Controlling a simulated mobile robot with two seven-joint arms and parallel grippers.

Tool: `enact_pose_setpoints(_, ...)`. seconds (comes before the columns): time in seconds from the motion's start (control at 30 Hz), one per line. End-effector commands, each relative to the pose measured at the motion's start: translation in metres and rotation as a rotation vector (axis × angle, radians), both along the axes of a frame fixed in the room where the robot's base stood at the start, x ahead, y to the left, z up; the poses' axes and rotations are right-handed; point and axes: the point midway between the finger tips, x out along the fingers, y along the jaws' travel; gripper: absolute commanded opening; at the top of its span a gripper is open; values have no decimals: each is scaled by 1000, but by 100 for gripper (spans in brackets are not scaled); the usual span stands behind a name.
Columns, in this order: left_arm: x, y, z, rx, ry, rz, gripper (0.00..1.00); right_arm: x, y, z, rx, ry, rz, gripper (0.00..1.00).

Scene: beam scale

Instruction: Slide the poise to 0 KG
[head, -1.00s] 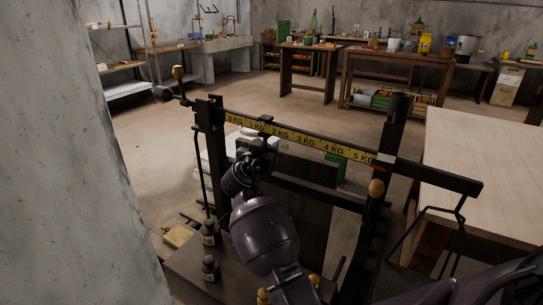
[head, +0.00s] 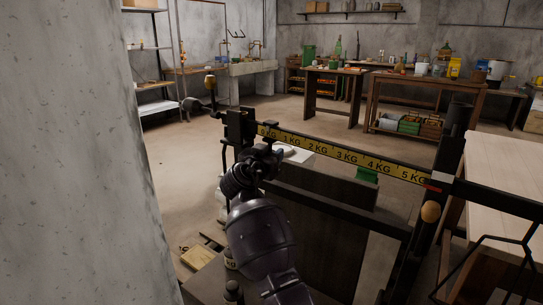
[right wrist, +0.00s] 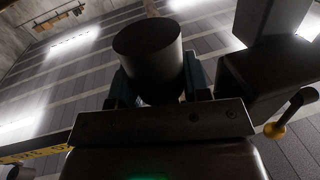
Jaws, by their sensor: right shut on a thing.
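The beam (head: 345,154) of the scale slopes down to the right in the head view, with a yellow strip marked 0 KG to 5 KG. The poise (head: 270,136) is small and dark, at the left end of the strip between the 0 KG and 1 KG marks, mostly hidden by my gripper. My right gripper (head: 264,154) is just below the beam there. In the right wrist view, a dark cylinder (right wrist: 148,45), seemingly part of the poise, sits between its fingers, and it is shut on it. My left gripper is not in view.
A dark upright post (head: 440,180) with a wooden knob stands at the beam's right. A pale table (head: 505,175) is beyond it. A grey wall (head: 80,160) fills the left side. Workbenches (head: 400,100) stand at the back.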

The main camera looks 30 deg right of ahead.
Motion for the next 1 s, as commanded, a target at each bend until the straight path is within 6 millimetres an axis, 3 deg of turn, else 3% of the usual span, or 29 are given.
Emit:
enact_pose_setpoints(0.1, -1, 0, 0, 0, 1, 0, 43, 2, 3, 4, -2, -6, 10, 1)
enact_pose_setpoints(0.13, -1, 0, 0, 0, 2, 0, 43, 2, 3, 4, -1, -7, 11, 45)
enact_pose_setpoints(0.3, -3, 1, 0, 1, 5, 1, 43, 2, 2, 4, -1, -6, 9, 69)
enact_pose_setpoints(0.67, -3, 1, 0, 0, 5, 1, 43, -1, 5, 3, 0, -5, 6, 69)
enact_pose_setpoints(1.0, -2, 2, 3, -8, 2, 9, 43, -31, 50, 5, 1, -8, 9, 69)
